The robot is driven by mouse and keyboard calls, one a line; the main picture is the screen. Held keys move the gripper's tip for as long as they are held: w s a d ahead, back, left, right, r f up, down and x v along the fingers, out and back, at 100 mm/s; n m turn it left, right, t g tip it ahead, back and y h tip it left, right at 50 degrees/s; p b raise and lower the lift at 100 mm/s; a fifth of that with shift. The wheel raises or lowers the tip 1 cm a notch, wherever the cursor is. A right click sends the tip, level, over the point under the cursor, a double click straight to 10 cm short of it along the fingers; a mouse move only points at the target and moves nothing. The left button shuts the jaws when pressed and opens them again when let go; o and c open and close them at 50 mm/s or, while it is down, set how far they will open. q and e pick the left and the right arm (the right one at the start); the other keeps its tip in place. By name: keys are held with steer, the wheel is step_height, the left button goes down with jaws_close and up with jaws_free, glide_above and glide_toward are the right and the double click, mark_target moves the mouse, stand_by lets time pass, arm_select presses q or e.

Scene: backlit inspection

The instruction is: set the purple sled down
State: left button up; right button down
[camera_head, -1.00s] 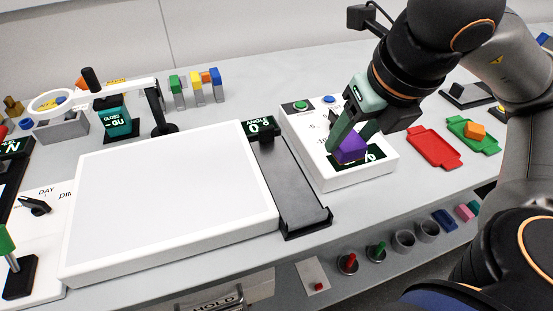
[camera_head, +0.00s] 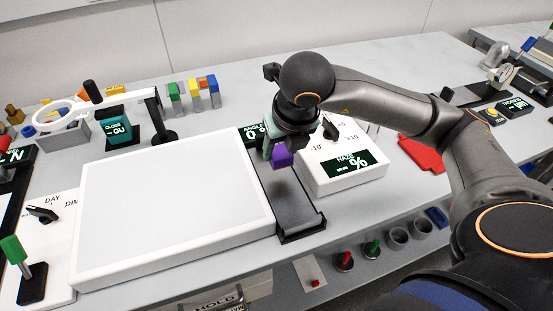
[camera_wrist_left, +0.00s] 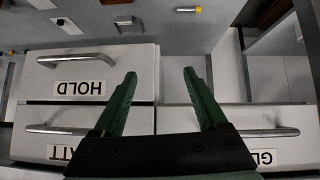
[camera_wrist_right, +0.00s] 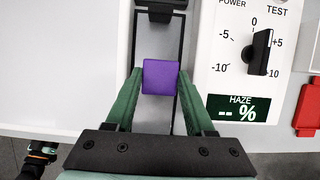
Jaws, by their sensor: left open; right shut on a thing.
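The purple sled (camera_head: 282,156) is a small purple block held in my right gripper (camera_head: 278,152), over the dark track (camera_head: 290,200) between the light panel and the haze meter. In the right wrist view the purple sled (camera_wrist_right: 161,77) sits between the two green fingertips (camera_wrist_right: 160,85), with the dark track behind it. A gap between the sled and the track seems to show, but its height is hard to tell. My left gripper (camera_wrist_left: 160,85) is open and empty, facing drawer fronts; it is not in the head view.
The white light panel (camera_head: 170,200) lies left of the track. The haze meter (camera_head: 340,175) with its black knob stands right of it. A red tray (camera_head: 422,153) lies farther right. A ringed arm stand (camera_head: 165,135) is behind the panel.

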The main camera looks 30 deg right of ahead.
mark_target(276, 162)
steer(key=shift+w+a+f, duration=0.1)
steer(key=shift+w+f, duration=0.1)
steer(key=shift+w, duration=0.05)
steer(key=x, duration=0.4)
steer(key=shift+s+a+f, duration=0.15)
steer(key=shift+s+a, duration=0.05)
steer(key=shift+s, duration=0.15)
arm_select(q)
steer(key=shift+w+d+r, duration=0.1)
steer(key=shift+w+r, duration=0.3)
arm_select(e)
steer(key=shift+f+b, duration=0.25)
steer(key=shift+b, duration=0.05)
steer(key=c, duration=0.5)
jaws_free()
steer(key=shift+r, duration=0.1)
steer(key=shift+c, duration=0.2)
arm_select(q)
steer(key=shift+s+f, duration=0.2)
steer(key=shift+f, duration=0.15)
steer(key=shift+d, duration=0.1)
